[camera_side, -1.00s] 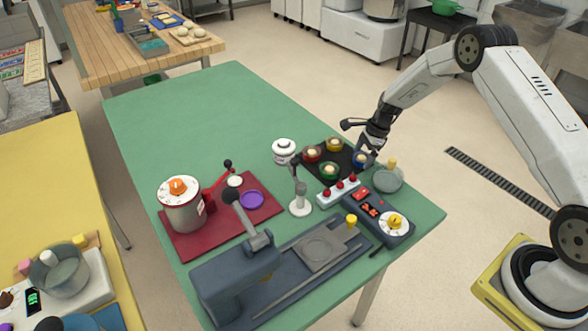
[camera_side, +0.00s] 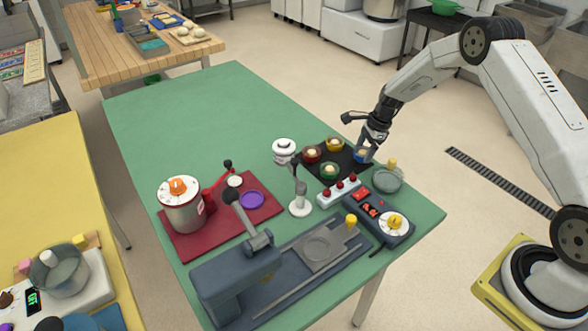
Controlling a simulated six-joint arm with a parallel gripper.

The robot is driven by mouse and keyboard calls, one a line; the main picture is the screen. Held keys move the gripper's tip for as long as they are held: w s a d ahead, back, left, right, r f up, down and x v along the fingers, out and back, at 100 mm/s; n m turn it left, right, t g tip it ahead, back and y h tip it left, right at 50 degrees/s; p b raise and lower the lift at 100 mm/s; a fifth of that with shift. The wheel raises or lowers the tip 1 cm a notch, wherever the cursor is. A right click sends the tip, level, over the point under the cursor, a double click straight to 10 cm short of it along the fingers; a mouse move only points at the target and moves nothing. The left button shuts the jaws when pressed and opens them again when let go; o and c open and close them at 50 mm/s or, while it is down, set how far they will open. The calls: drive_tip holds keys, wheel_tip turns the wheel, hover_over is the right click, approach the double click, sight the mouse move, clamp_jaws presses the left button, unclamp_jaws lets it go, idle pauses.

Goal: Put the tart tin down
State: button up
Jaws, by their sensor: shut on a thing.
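My gripper (camera_side: 366,149) points down over the right part of a dark tray (camera_side: 346,177) on the green table. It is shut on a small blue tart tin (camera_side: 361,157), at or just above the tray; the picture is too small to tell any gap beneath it. The fingers hide part of this tin.
A glass bowl (camera_side: 388,181) and a white switch box with red knobs (camera_side: 339,192) stand close to the tray. The green table (camera_side: 190,110) is clear at the far left.

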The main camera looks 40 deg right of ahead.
drive_tip(key=s+r, duration=0.1)
drive_tip(key=r, duration=0.1)
drive_tip(key=s+r, duration=0.2)
drive_tip(key=s+a+r, duration=0.1)
drive_tip(key=r, duration=0.1)
drive_tip(key=shift+s+r, duration=0.3)
drive_tip(key=shift+r, duration=0.1)
drive_tip(key=shift+s+a+r, duration=0.35)
drive_tip(key=shift+s+r, duration=0.35)
drive_tip(key=shift+s, duration=0.8)
drive_tip(key=shift+s+a+r, duration=0.4)
drive_tip(key=shift+s+r, duration=0.25)
drive_tip(key=shift+s, duration=0.85)
drive_tip(key=shift+s+a+r, duration=0.35)
drive_tip(key=shift+s+r, duration=0.35)
drive_tip(key=shift+s, duration=0.8)
drive_tip(key=shift+a, duration=0.1)
